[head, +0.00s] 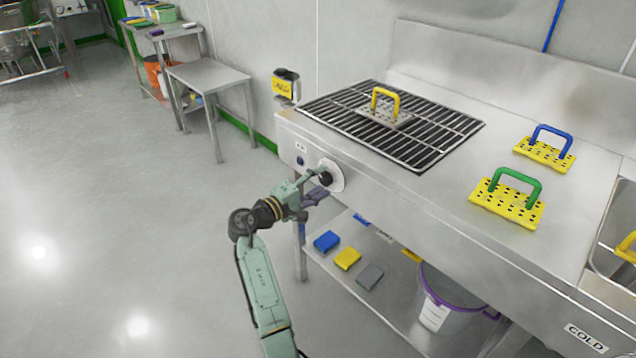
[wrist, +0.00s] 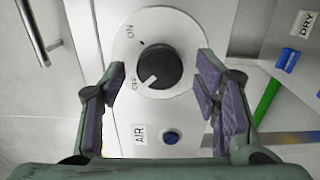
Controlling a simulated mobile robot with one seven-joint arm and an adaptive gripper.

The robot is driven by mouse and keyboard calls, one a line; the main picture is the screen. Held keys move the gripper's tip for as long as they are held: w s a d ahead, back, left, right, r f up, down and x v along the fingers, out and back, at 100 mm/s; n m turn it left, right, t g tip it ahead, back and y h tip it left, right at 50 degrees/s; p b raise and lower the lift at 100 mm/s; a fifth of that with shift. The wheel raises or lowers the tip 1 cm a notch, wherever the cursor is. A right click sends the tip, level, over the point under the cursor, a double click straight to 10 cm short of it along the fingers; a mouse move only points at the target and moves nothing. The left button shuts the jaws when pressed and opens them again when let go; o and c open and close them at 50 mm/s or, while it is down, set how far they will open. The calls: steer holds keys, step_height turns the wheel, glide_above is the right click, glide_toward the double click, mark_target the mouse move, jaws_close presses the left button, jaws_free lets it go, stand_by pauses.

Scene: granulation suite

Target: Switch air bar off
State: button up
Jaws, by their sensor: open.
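The black air knob (wrist: 160,66) sits on a round white dial marked ON and OFF in the wrist view. Its white pointer mark slants down-left toward the word OFF. The AIR label (wrist: 140,134) and a blue button (wrist: 171,138) are below the dial. In the head view the dial (head: 337,178) is on the bench's front face, and my gripper (head: 318,185) is at it. In the wrist view my gripper (wrist: 155,82) is open, with one finger on each side of the knob and visible gaps between. Whether the fingertips reach knob depth is unclear.
The steel bench (head: 440,205) carries a black grate (head: 340,118) and several perforated plates with coloured handles. Blue, yellow and grey blocks lie on the lower shelf (head: 318,262), near a purple-rimmed bucket (head: 450,312). A small steel table (head: 210,75) stands behind. The floor at left is clear.

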steer(key=v, duration=1.2)
